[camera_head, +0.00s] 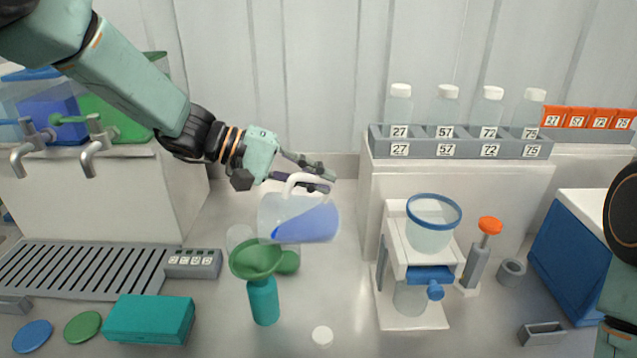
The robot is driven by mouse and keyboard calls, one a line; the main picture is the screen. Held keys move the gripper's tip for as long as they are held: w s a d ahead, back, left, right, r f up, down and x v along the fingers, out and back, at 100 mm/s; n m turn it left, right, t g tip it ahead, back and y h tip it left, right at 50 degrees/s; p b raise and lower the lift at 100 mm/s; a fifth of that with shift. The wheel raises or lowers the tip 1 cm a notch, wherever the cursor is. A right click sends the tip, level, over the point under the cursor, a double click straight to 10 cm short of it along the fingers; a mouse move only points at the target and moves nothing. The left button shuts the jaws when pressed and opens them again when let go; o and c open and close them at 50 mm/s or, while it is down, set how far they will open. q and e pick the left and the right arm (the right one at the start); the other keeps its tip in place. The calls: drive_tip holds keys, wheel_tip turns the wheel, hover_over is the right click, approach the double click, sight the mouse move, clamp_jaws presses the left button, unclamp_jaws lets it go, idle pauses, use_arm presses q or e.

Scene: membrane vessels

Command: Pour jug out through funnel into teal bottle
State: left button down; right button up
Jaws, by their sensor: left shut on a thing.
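My left gripper (308,178) is shut on the handle of a clear jug (288,206) with blue liquid in it. The jug is tilted to the left, and the liquid lies along its lower side towards the low end. The green funnel (257,257) sits in the mouth of the teal bottle (263,301), which stands upright. The jug's low end is just above the funnel's right rim. I cannot make out a stream of liquid. Part of my right arm shows at the right edge, but its gripper is out of view.
A clear vessel with a blue rim (432,231) stands on a white stand to the right. A white cap (322,336) lies in front of the bottle. A teal box (150,319) lies to the left. A grey rack (460,146) holds several numbered bottles behind.

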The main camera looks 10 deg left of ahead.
sight(297, 175)
use_arm(q)
drive_tip(key=shift+s+a+b, duration=0.15)
drive_tip(key=shift+b, duration=0.25)
drive_tip(key=shift+s+a+r+t+h+b, duration=0.25)
drive_tip(key=shift+h+b, duration=0.35)
drive_tip(key=shift+b, duration=0.35)
drive_tip(key=shift+s+a+r+m+t+h+b, duration=0.4)
drive_tip(key=shift+s+a+h+b, duration=0.25)
drive_tip(key=shift+b, duration=0.45)
drive_tip(key=shift+s+a+r+h+b, duration=0.25)
drive_tip(key=shift+s+a+r+b, duration=0.15)
drive_tip(key=shift+a+b, duration=0.25)
drive_tip(key=shift+s, duration=0.1)
